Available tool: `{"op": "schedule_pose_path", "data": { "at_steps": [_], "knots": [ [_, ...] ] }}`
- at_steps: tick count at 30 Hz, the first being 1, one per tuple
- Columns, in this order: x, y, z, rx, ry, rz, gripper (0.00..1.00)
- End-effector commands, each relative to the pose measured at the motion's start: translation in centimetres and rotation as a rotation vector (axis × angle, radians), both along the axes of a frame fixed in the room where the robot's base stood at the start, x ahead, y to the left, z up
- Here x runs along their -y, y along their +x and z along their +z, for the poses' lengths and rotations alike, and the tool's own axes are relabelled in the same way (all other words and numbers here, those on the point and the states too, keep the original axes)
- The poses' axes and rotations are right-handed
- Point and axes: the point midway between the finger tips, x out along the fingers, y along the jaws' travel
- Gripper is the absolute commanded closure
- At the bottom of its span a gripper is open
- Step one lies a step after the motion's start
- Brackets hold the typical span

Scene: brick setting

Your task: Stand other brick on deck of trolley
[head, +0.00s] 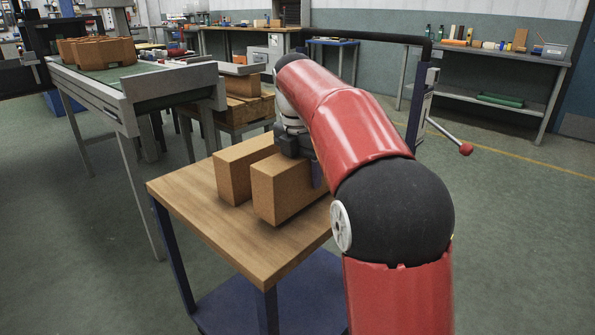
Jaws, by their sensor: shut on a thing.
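The trolley has a wooden deck (190,202) on a blue frame, with a black push handle at its far end. Two orange-brown bricks stand side by side on the deck's area, long sides roughly parallel with a narrow gap. The left brick (234,183) rests on the deck. My gripper (310,170) is shut on the right brick (275,195), at its far part. The right brick looks upright and level, at or very near the deck; my arm hides its far end, so full contact cannot be told. One finger shows; the other is hidden.
A conveyor (165,82) at the left carries several bricks (97,51). A wooden stack (240,106) stands behind the trolley. A workbench (500,52) with small items is at the back right. The deck's near left part is clear.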

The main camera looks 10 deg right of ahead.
Motion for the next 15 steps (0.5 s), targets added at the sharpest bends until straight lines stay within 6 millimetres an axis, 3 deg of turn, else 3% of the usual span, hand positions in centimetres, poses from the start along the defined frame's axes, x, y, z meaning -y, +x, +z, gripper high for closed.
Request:
{"op": "schedule_pose_path", "data": {
  "at_steps": [3, 15],
  "knots": [
    [0.69, 0.12, -1.39, 0.005, 0.0, 0.0, 1.0],
    [0.82, 0.14, -1.41, 0.005, 0.0, 0.002, 1.0]
  ]
}}
